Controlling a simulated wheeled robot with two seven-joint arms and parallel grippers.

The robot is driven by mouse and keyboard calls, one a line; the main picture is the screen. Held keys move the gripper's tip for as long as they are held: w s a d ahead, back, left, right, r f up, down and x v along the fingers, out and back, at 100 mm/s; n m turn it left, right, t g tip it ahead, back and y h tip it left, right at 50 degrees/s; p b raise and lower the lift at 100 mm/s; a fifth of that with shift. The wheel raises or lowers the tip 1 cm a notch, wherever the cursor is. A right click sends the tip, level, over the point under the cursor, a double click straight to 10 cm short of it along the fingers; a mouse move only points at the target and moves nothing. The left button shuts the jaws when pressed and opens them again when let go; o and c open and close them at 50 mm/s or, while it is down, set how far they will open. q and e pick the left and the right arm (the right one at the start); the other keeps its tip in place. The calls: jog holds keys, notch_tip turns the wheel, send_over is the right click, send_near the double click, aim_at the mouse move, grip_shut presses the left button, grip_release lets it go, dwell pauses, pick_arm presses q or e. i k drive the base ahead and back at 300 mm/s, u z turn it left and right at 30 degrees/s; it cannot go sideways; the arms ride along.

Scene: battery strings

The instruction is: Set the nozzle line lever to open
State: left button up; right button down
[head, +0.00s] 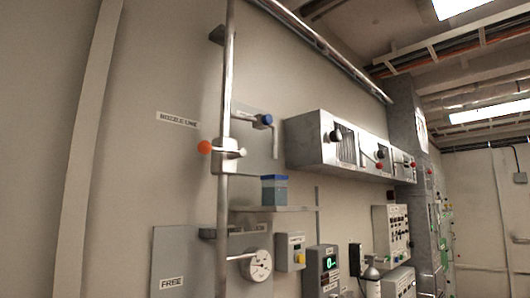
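A label (178,119) on the wall at the upper left seems to read "NOZZLE LINE". Below and right of it, a valve (229,152) sits on a vertical metal pipe (223,190). Its lever ends in an orange-red ball knob (205,147), which sticks out left of the pipe, about level with the valve body. The lever's exact angle to the pipe is hard to tell from here. No open or shut marking is readable at the valve. Neither of my grippers is in view.
A blue-knobbed fitting (265,121) is right of the pipe. Below are a shelf (285,209) with a blue-lidded container (274,190), a round gauge (258,265) and a "FREE" sign (172,283). A metal cabinet (310,143) juts out at the right.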

aim_at(204, 147)
jog(key=z, duration=0.7)
jog(key=i, duration=0.9)
jog(key=u, duration=0.9)
